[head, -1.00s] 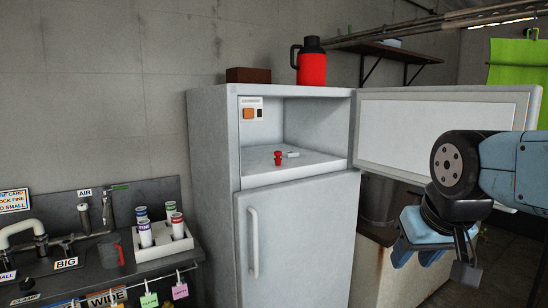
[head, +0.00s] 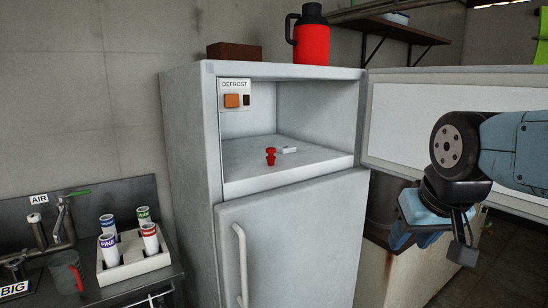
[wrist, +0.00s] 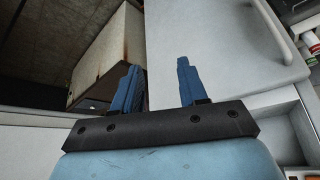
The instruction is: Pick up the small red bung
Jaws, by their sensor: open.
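The small red bung (head: 270,157) stands upright on the floor of the open upper compartment of the fridge (head: 184,160), near its front edge. A small white piece (head: 289,150) lies just right of and behind it. My gripper (head: 462,243) is at the right of the head view, in front of the open compartment door (head: 415,125), well apart from the bung. In the wrist view my gripper (wrist: 158,82) shows two blue fingers apart with nothing between them. The bung does not show in the wrist view.
The shut lower door has a handle (head: 241,265). A red flask (head: 311,40) and brown box (head: 235,51) stand on top of the fridge. A white rack (head: 134,258) of several labelled tubes stands at the left. The compartment's front is open.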

